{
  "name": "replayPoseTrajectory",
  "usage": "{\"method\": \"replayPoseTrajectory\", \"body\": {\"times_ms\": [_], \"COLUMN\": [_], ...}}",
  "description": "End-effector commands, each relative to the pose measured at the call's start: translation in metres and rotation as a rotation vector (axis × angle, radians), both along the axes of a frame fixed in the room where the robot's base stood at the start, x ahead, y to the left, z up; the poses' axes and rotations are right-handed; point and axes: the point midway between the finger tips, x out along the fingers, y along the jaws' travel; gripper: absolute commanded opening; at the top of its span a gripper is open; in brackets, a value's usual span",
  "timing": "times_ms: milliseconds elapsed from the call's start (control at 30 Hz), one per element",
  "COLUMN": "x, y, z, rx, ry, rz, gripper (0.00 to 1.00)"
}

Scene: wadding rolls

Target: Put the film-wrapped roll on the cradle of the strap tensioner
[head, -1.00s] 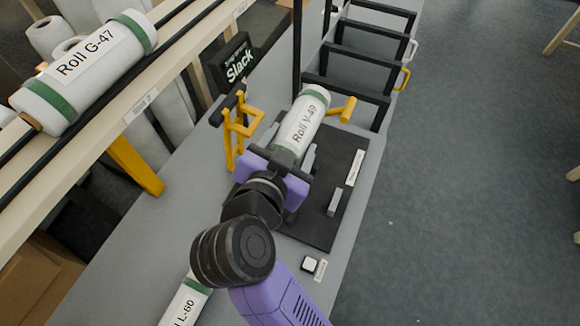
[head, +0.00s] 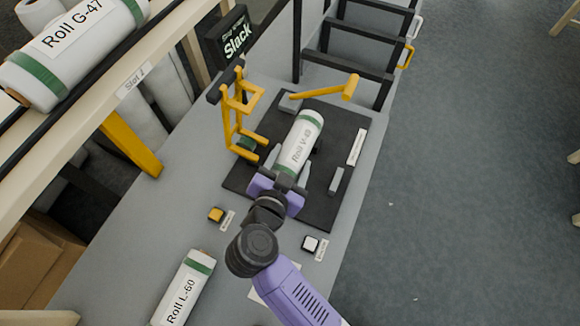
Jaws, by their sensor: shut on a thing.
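A white roll with green bands, labelled Roll V with a number too small to read surely (head: 302,143), lies lengthwise over the strap tensioner. My gripper (head: 279,182) is shut on its near end. The tensioner has a black base plate (head: 318,212), a yellow frame (head: 231,110) left of the roll and a yellow lever (head: 325,92) beyond it. Grey cradle uprights (head: 305,176) flank the roll's near part. The roll is between them in this view; I cannot tell whether it rests on them. The cradle's bottom is hidden.
Roll L-60 (head: 183,290) lies on the grey bench (head: 130,240). Roll G-47 (head: 75,45) is on the rack at left. A sign reads "Slack" (head: 234,38). A yellow button (head: 216,215) and a white button (head: 310,243) sit near the plate. Open floor is at right.

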Motion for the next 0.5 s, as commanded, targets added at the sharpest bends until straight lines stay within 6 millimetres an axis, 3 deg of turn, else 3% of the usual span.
{"method": "replayPoseTrajectory", "body": {"times_ms": [200,500], "x": [0.0,0.0], "y": [0.0,0.0], "z": [-0.032,-0.035], "rx": [-0.001,0.0], "ry": [0.001,0.0], "rz": [0.001,0.0], "gripper": [0.14,0.14]}}
